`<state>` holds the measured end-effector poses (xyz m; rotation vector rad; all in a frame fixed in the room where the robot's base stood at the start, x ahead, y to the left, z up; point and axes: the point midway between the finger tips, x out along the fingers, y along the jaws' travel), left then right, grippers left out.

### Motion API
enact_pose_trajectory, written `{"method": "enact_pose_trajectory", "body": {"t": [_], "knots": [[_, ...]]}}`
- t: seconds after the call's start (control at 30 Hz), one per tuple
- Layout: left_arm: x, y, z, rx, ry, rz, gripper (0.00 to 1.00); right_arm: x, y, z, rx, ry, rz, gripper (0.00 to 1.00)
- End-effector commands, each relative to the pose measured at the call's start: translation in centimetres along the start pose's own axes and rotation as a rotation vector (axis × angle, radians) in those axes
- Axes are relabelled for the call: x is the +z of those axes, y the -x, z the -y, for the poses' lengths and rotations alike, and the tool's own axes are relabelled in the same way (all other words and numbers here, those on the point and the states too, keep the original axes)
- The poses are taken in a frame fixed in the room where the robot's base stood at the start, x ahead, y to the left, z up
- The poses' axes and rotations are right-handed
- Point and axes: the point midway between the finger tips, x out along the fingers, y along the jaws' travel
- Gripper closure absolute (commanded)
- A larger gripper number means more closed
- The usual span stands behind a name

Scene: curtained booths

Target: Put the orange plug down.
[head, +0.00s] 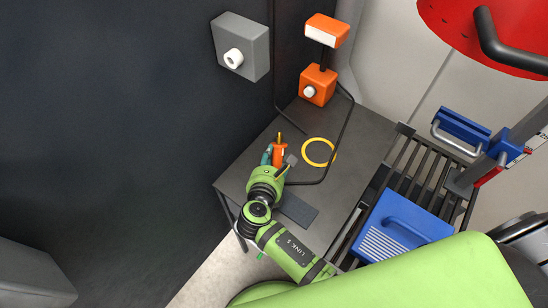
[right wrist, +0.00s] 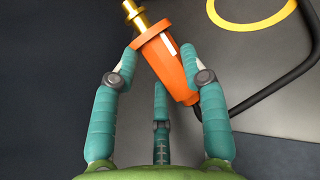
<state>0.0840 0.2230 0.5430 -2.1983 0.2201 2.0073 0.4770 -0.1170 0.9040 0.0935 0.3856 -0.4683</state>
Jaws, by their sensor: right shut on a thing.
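The orange plug (head: 279,152) has a gold tip and shows over the grey table (head: 360,137), near its left side. In the right wrist view the plug (right wrist: 172,66) lies slantwise between the teal fingers, gold tip toward the upper left. My right gripper (head: 276,160) is shut on it; in the right wrist view the fingertips (right wrist: 167,68) press its sides. A black cable (right wrist: 270,88) runs off behind the plug to the right. I cannot tell whether the plug touches the table. My left gripper is not in view.
A yellow ring (head: 318,152) lies on the table right of the plug. An orange box (head: 317,85) with a white socket stands at the back. A grey socket box (head: 241,47) is on the dark wall. A blue case (head: 400,230) sits on the slatted rack at right.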

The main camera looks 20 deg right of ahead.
Motion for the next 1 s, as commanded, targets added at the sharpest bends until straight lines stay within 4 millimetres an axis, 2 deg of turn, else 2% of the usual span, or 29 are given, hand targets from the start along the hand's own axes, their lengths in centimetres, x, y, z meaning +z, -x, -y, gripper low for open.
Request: {"method": "enact_pose_trajectory", "body": {"t": [0.07, 0.1, 0.13, 0.47, 0.6, 0.77, 1.0], "knots": [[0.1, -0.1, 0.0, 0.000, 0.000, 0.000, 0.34, -0.2, -0.1, 0.0, 0.001, 0.000, 0.002, 1.00], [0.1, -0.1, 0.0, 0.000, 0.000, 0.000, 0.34, -0.2, -0.1, 0.0, 0.001, -0.001, 0.001, 0.44], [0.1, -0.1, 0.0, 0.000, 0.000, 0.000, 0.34, -0.2, -0.1, 0.0, 0.001, -0.001, 0.001, 0.32], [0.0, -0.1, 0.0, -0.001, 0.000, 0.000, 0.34, -0.1, -0.1, 0.0, 0.000, 0.000, 0.001, 0.32], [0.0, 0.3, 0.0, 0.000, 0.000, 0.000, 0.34, 0.6, 0.4, 0.0, 0.001, -0.001, 0.000, 0.32], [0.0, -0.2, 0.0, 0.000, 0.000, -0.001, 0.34, 0.2, 3.3, 0.0, 0.003, -0.002, -0.002, 0.32], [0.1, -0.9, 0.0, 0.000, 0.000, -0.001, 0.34, 0.2, 8.5, 0.0, 0.001, -0.002, -0.002, 0.32]]}}
